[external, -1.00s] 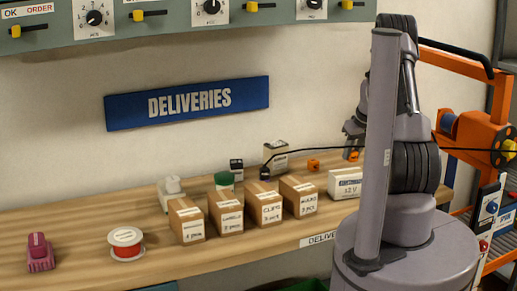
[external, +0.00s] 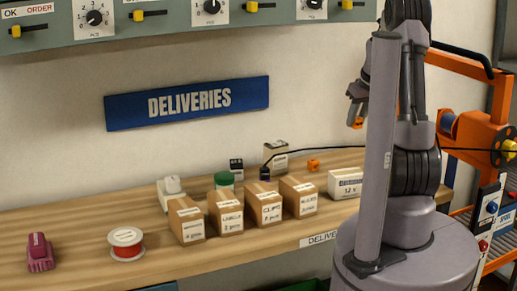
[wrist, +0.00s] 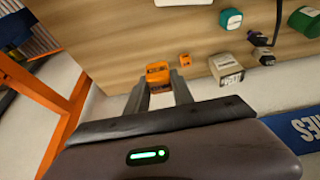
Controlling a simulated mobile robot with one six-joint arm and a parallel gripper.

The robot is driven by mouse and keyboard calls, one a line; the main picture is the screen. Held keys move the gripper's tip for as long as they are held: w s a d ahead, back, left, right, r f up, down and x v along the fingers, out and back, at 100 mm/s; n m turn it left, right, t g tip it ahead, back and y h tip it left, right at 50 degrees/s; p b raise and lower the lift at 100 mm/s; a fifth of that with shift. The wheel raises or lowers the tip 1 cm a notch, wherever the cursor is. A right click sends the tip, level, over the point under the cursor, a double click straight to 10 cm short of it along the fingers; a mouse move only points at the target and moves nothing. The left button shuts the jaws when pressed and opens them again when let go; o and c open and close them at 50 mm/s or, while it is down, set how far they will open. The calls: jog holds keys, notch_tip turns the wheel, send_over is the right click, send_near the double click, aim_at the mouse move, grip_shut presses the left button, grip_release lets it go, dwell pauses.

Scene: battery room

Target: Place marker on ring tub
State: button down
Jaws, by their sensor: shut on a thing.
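My gripper (external: 356,108) is raised in front of the wall, high above the right part of the bench. It is shut on a small orange block, likely the marker (wrist: 158,74), which sits between the fingers in the wrist view (wrist: 161,84). A tub with a green lid (external: 224,180) stands behind the cartons, well to the left of my gripper. It also shows at the right edge of the wrist view (wrist: 304,22). I cannot read a label on it, so I cannot tell if it is the ring tub.
Several labelled cartons (external: 231,213) line the front of the bench. A white box (external: 345,184), a small orange piece (external: 313,165) and a pale labelled box (external: 276,158) stand near. A black cable (external: 340,147) crosses the scene. A red-wound spool (external: 126,243) lies left.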

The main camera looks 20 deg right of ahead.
jog(key=s+a+n+g+y, duration=0.2)
jog(key=a+n, duration=0.7)
jog(key=a, duration=1.6)
jog(key=s+a+n+y+p, duration=0.15)
jog(key=s+a+n, duration=0.35)
jog(key=a, duration=0.5)
jog(key=shift+g+y, duration=0.25)
jog(key=shift+g, duration=0.25)
jog(key=f, duration=0.3)
jog(key=s+f, duration=0.1)
jog(key=shift+s+a+f, duration=0.1)
jog(key=shift+a+f, duration=0.15)
jog(key=shift+f, duration=0.15)
jog(key=shift+w+a+f, duration=0.1)
jog(key=shift+w+f, duration=0.1)
jog(key=shift+f, duration=0.1)
jog(key=b, duration=0.1)
send_over(219, 175)
jog(key=d, duration=0.2)
jog(key=shift+s+a+f, duration=0.25)
jog(key=shift+s+f, duration=0.2)
jog(key=shift+f, duration=0.3)
notch_tip(219, 175, down, 3)
jog(key=shift+w+f+m+b, duration=0.15)
jog(key=shift+m+b, duration=0.15)
jog(key=shift+b, duration=0.5)
jog(key=shift+f, duration=0.2)
